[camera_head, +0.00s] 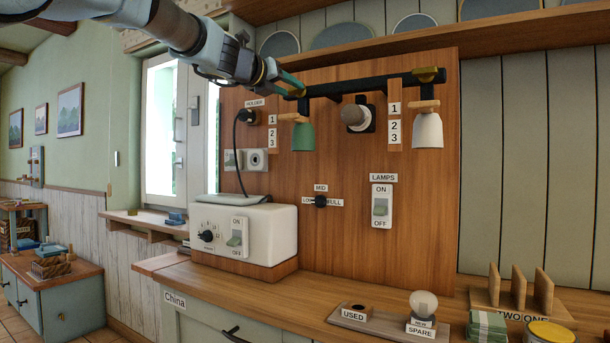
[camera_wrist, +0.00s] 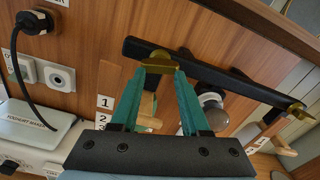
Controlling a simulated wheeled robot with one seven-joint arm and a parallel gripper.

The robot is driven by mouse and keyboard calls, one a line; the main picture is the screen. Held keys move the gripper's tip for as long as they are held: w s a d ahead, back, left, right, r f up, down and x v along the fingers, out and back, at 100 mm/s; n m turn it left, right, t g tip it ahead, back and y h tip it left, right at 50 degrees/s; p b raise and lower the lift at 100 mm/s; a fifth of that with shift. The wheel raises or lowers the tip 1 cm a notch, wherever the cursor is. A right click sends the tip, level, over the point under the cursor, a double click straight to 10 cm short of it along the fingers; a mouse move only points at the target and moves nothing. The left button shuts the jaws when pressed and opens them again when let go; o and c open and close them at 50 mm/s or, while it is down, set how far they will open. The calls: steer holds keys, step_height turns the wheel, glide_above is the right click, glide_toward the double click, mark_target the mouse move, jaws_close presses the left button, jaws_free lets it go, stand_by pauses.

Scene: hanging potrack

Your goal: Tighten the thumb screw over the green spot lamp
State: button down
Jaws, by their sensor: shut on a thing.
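The green spot lamp (camera_head: 303,137) hangs from the left end of a black bar (camera_head: 360,86), with a wooden piece above its shade. A brass thumb screw (camera_wrist: 160,63) sits at that end of the bar. My gripper (camera_head: 291,84) reaches it from the upper left. In the wrist view, the teal fingertips of my gripper (camera_wrist: 160,71) are on either side of the thumb screw, shut on it. The fingers largely hide the screw in the head view.
A white lamp (camera_head: 428,131) with its own brass screw (camera_head: 430,75) hangs at the bar's right end. A round bulb (camera_head: 356,115) sits on the wooden panel between them. A black cord (camera_head: 238,155) runs down to a white appliance (camera_head: 246,231) on the counter below.

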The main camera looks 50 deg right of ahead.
steer(key=shift+s+d+r, duration=0.2)
steer(key=shift+d+r, duration=0.25)
steer(key=shift+r, duration=0.25)
steer(key=shift+m+b, duration=0.5)
steer(key=shift+m, duration=0.9)
steer(key=c, duration=0.8)
jaws_free()
steer(key=shift+w, duration=0.1)
steer(key=shift+c, duration=0.2)
steer(key=o, duration=0.8)
steer(key=shift+w+d+f, duration=0.1)
steer(key=shift+c, duration=0.2)
steer(key=shift+f, duration=0.1)
steer(key=shift+a+f+b, duration=0.15)
steer(key=shift+a+b, duration=0.1)
steer(key=shift+b, duration=0.05)
steer(key=shift+s+f, duration=0.3)
steer(key=shift+s, duration=0.1)
steer(key=a+b, duration=0.2)
steer(key=a, duration=0.9)
steer(key=shift+s+a+r+b, duration=0.2)
steer(key=shift+s+r+b, duration=0.1)
steer(key=shift+s, duration=0.05)
